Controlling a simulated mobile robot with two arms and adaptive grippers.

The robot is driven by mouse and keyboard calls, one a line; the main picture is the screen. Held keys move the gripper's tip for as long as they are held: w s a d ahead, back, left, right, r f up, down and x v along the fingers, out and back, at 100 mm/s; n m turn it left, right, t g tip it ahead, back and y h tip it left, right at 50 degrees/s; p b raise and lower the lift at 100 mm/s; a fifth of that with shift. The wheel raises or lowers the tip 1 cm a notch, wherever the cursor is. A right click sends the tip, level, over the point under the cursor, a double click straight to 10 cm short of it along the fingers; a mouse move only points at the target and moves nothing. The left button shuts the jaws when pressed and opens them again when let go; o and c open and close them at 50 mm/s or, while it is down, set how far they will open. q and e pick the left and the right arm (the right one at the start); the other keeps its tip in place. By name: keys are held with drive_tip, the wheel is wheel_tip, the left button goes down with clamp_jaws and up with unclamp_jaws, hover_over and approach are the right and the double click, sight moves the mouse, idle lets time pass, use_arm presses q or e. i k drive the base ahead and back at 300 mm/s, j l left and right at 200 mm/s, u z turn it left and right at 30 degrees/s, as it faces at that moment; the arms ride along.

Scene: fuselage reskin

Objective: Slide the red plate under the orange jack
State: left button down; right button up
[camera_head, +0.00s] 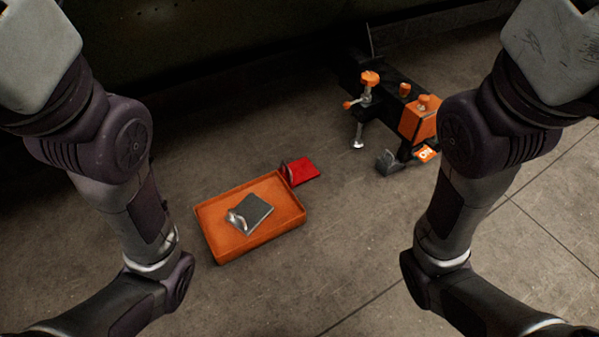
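The red plate (304,172) lies on the floor, touching or very close to the far right corner of an orange tray. The orange jack (369,80) stands farther back and to the right, fixed to a dark frame. Its silver foot (358,143) hangs at the lower end of its screw; I cannot tell whether it touches the floor. The red plate is apart from the jack, in front and to its left. Both my arms reach in from the sides, but their grippers are outside the picture.
The orange tray (217,248) holds a grey plate (256,211) with a handle. An orange block (419,118) sits on the dark frame, with a grey wedge-like piece (389,162) at its base. Bare floor lies between the red plate and the jack.

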sight(297, 173)
drive_tip(key=i+l+u, duration=0.2)
drive_tip(key=i+u, duration=0.25)
drive_tip(key=i+l+u, duration=0.3)
drive_tip(key=u, duration=0.2)
